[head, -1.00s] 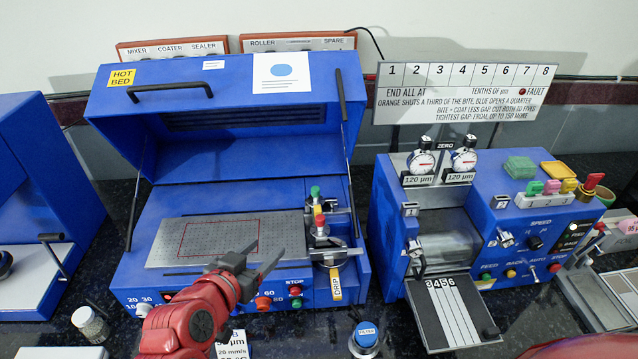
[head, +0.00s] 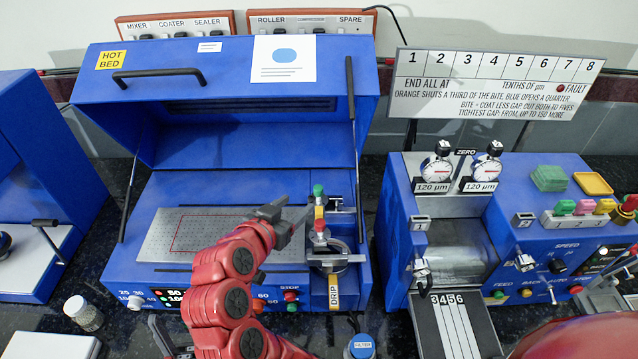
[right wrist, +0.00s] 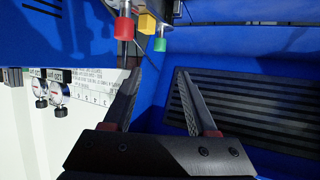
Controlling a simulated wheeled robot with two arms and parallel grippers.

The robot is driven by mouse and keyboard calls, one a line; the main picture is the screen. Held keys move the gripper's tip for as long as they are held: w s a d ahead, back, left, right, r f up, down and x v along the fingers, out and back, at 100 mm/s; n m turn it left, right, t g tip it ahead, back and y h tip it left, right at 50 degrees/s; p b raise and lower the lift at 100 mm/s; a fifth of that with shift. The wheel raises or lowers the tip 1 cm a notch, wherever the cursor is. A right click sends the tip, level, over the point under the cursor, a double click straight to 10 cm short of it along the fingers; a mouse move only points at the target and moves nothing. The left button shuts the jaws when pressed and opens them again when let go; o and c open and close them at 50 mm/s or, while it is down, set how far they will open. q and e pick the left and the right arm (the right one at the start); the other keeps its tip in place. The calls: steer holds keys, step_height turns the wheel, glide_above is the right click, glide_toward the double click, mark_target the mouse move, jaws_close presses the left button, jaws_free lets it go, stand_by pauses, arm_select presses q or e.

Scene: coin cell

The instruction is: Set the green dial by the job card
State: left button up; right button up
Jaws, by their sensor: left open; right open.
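A green knob (head: 318,190), which I take as the green dial, stands above a yellow and a red one on the right side of the hot bed. In the right wrist view the green knob (right wrist: 160,45) appears upside down, just beyond the fingertips. My right gripper (head: 296,210) is open and empty, left of the knobs and apart from them. Its two fingers (right wrist: 158,75) show in the wrist view. Dark fingers at the lower left appear to be my left gripper (head: 168,335), open. A white card with a blue disc (head: 284,75), possibly the job card, is on the raised lid.
The hot bed lid (head: 225,70) is raised behind the plate (head: 160,245). A machine with two gauges (head: 432,172) stands at right under a text board (head: 490,85). A blue-capped filter (head: 362,345) stands in front.

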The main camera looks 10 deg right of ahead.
mark_target(318, 187)
steer(key=p+x, duration=0.3)
steer(key=x, duration=0.9)
steer(key=shift+w+d+p, duration=0.1)
steer(key=shift+d+p, duration=0.05)
steer(key=shift+p, duration=0.25)
steer(key=shift+w+d+f, duration=0.25)
steer(key=shift+w, duration=0.05)
steer(key=shift+a, duration=0.1)
steer(key=shift+c, duration=0.4)
jaws_close()
